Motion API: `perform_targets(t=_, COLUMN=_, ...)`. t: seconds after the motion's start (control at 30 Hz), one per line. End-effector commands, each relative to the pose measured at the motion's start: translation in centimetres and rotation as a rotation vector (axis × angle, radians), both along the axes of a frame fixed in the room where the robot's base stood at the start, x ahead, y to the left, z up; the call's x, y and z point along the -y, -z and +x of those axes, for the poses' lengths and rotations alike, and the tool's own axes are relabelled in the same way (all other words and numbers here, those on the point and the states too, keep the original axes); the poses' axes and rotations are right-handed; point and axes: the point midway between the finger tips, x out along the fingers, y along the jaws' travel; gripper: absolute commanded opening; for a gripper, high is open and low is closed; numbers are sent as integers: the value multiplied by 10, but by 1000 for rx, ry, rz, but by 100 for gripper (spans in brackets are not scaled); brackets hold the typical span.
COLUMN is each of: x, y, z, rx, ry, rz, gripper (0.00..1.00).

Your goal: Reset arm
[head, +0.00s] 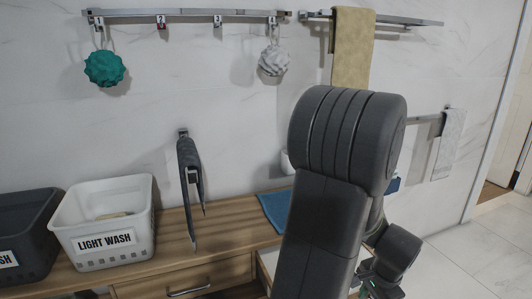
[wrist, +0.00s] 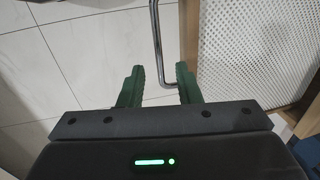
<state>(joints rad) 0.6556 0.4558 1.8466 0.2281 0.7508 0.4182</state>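My arm rises large in the middle right of the head view. My gripper points down in the wrist view, with two green fingers (wrist: 160,82) spread apart and nothing between them. Below it are pale floor tiles (wrist: 80,60), a metal bar handle (wrist: 157,45) and a wooden edge beside a white perforated surface (wrist: 255,50). In the head view the gripper's fingertips are mostly hidden behind and below my arm.
A wooden counter (head: 222,218) holds a white LIGHT WASH basket (head: 130,219), a dark basket (head: 25,225) and a blue cloth (head: 273,207). Above hang a green pouf (head: 104,68), a white pouf (head: 273,61) and a tan towel (head: 352,45). Open floor (head: 440,260) lies at the right.

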Motion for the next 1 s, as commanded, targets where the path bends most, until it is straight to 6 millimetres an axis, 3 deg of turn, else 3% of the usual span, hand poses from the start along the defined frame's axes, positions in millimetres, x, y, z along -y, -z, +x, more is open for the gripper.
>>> perform_targets(t=0.1, x=-1, y=19, z=3, rx=-2, ry=0, rz=2, gripper=31)
perform_targets(t=0.3, x=-2, y=31, z=5, rx=0, ry=0, rz=0, gripper=31)
perform_targets(t=0.77, x=-4, y=28, z=8, rx=1, ry=-4, rz=0, gripper=31)
perform_targets(t=1.0, x=-19, y=19, z=7, rx=3, ry=-37, rz=1, gripper=31)
